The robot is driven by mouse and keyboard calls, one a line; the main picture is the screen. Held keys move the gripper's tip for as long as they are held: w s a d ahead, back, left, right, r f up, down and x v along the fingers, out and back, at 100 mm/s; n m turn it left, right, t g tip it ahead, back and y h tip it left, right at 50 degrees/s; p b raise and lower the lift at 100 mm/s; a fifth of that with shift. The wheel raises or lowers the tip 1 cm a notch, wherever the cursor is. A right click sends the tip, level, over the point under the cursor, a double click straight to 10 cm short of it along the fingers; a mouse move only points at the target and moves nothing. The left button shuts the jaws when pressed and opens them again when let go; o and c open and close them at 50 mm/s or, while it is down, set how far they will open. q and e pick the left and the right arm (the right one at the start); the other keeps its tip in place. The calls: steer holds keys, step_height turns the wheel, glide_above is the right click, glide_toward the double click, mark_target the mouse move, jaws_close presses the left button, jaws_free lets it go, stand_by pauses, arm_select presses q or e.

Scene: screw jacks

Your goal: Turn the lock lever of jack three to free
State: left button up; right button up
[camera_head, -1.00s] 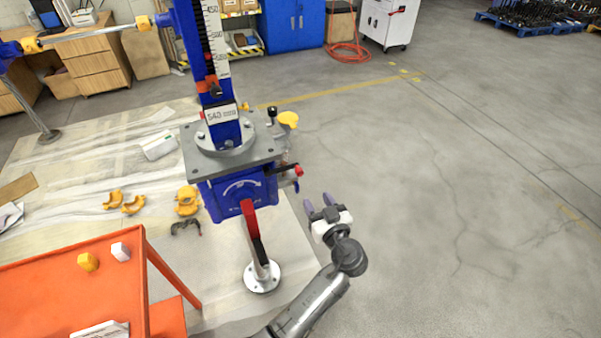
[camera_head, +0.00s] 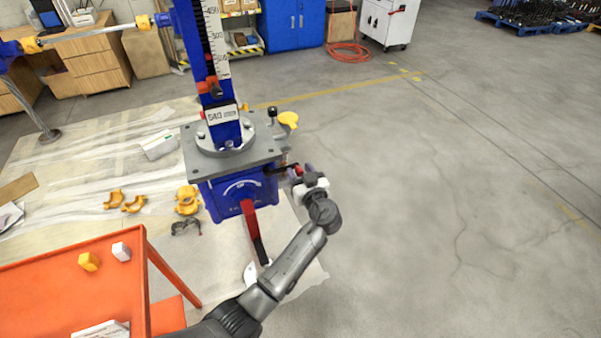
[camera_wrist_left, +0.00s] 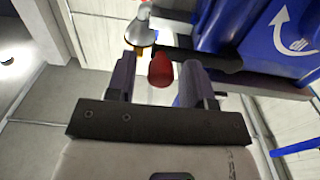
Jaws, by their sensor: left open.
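The blue jack (camera_head: 240,196) stands upright with a grey top plate and a scaled column; I cannot read a jack number on it. A black lever with a red knob, which looks like the lock lever (camera_head: 296,168), sticks out from its right side under the plate. My left gripper (camera_head: 303,172) is at the knob, its fingers partly hidden in the head view. In the left wrist view the open fingers (camera_wrist_left: 158,72) stand either side of the red knob (camera_wrist_left: 161,70), with visible gaps. My right gripper is not in view.
A red crank handle (camera_head: 251,218) hangs on the jack's front. A yellow cap (camera_head: 288,119) and a black knob rise beside the top plate. An orange table (camera_head: 60,290) stands at the lower left. The floor to the right is clear.

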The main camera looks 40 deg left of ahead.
arm_select(q)
jaws_close()
stand_by(0.4)
